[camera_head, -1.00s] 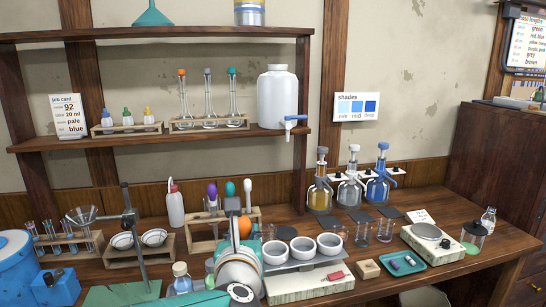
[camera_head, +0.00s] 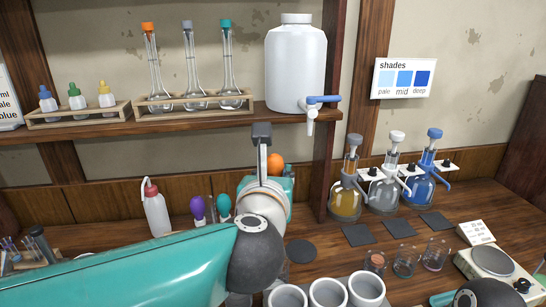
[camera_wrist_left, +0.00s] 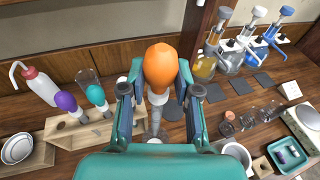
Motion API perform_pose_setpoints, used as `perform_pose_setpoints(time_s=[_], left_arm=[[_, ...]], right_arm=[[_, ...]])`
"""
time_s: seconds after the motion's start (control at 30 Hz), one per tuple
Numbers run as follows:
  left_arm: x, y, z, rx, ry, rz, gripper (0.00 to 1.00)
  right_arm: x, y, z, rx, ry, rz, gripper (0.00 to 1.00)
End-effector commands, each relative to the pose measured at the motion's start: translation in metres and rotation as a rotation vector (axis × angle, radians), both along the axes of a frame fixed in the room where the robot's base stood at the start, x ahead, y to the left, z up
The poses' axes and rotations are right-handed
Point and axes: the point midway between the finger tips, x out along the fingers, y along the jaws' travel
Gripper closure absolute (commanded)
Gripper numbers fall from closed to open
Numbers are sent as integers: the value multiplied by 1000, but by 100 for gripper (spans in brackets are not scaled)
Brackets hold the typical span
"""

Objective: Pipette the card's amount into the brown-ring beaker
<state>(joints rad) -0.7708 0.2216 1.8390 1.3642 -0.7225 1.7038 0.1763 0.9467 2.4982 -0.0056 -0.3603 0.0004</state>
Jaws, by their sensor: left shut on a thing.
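My left gripper (camera_head: 268,165) is shut on a pipette with an orange bulb (camera_wrist_left: 165,66). In the left wrist view the bulb sits between the fingers (camera_wrist_left: 160,90) and a glassy stem runs down below; I cannot tell whether it holds liquid. In the head view the orange bulb (camera_head: 276,163) shows behind the gripper, above the bench. A small beaker with a brown band (camera_head: 375,262) stands on the bench at right, apart from the gripper. My right gripper is not visible.
Beside it stand two other small beakers (camera_head: 405,262) (camera_head: 436,255). Behind are amber (camera_head: 346,200), clear (camera_head: 385,192) and blue (camera_head: 421,188) dispenser bottles. White cups (camera_head: 328,293) line the front. Purple (camera_head: 197,207) and teal (camera_head: 223,205) bulbs stand at left. A stirrer plate (camera_head: 493,262) is at right.

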Motion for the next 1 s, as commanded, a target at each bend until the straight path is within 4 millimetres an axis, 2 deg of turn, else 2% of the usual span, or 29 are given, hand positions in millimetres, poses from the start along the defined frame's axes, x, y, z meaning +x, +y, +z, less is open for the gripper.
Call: perform_pose_setpoints(time_s=[0.27, 0.7, 1.0], left_arm=[[0, 0, -9, 0, 0, 1, 81], [1, 5, -43, -1, 0, 11, 81], [1, 6, -47, 0, 0, 12, 81]], right_arm=[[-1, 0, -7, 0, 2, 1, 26], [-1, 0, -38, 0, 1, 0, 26], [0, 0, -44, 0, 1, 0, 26]])
